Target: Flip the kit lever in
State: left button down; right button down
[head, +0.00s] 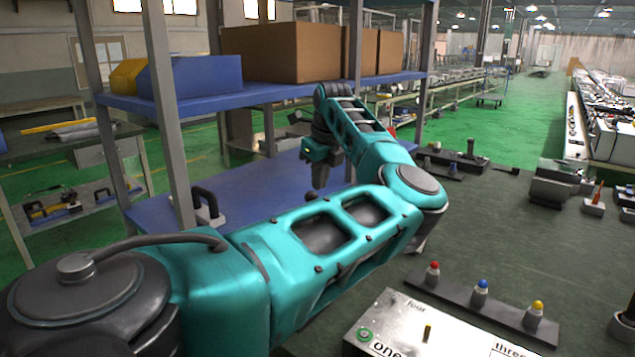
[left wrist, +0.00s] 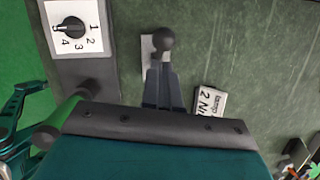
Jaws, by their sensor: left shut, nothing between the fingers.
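A lever with a round dark knob (left wrist: 162,40) on a pale base plate shows at the top middle of the left wrist view. I take it to be the kit lever. My left gripper (left wrist: 163,78) is shut and empty, its dark fingertips just below the knob in that view. I cannot tell whether they touch it. In the head view the left gripper (head: 320,180) points down over the blue shelf surface, beyond my teal forearm. My right gripper is not in view.
A rotary dial (left wrist: 72,28) marked with numbers sits left of the lever, and a small labelled block (left wrist: 209,102) lies to its right. In the head view, a strip with red, blue and yellow buttons (head: 480,305) and a labelled panel (head: 400,315) lie in front. Boxes (head: 290,52) fill the upper shelf.

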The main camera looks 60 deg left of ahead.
pick_arm(q)
jog(key=a+v, duration=0.1)
jog(key=v, duration=0.9)
jog(key=shift+s+a+r, duration=0.3)
jog(key=shift+a+r, duration=0.05)
jog(key=shift+r, duration=0.05)
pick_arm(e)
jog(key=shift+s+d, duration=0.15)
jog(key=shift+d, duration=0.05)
